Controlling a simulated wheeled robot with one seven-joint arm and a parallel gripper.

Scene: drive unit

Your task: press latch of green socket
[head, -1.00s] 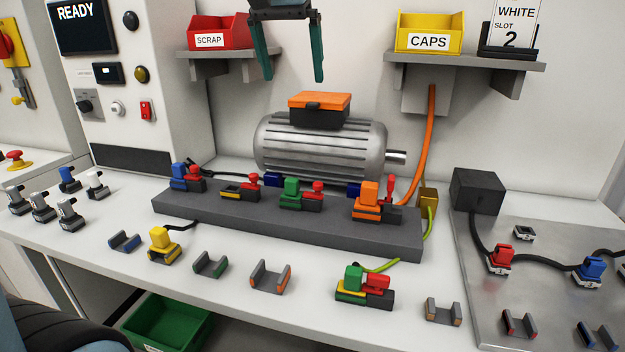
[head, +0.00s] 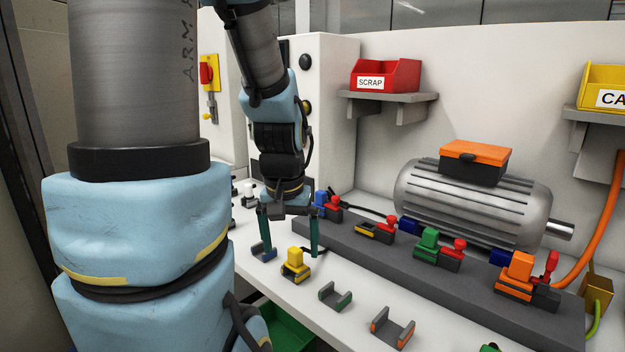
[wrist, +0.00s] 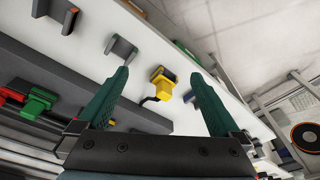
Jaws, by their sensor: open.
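The green socket (head: 428,239) stands on the dark grey rail, right of centre in the head view. A red-topped latch (head: 459,244) sits at its right; I cannot tell whether it is down. In the wrist view the green part (wrist: 38,103) is at the left edge, outside the fingers. My gripper (head: 290,255) is open and empty, pointing down over the left part of the bench, left of the green socket and apart from it. A yellow plug (head: 295,262) is below it and appears between the fingers in the wrist view (wrist: 161,85).
On the rail (head: 400,263) are blue, yellow-marked and orange sockets (head: 518,268) with red parts. Green (head: 336,297) and orange-edged (head: 392,328) holders lie on the bench in front. A motor (head: 470,200) stands behind; a red bin (head: 385,76) sits on a shelf above.

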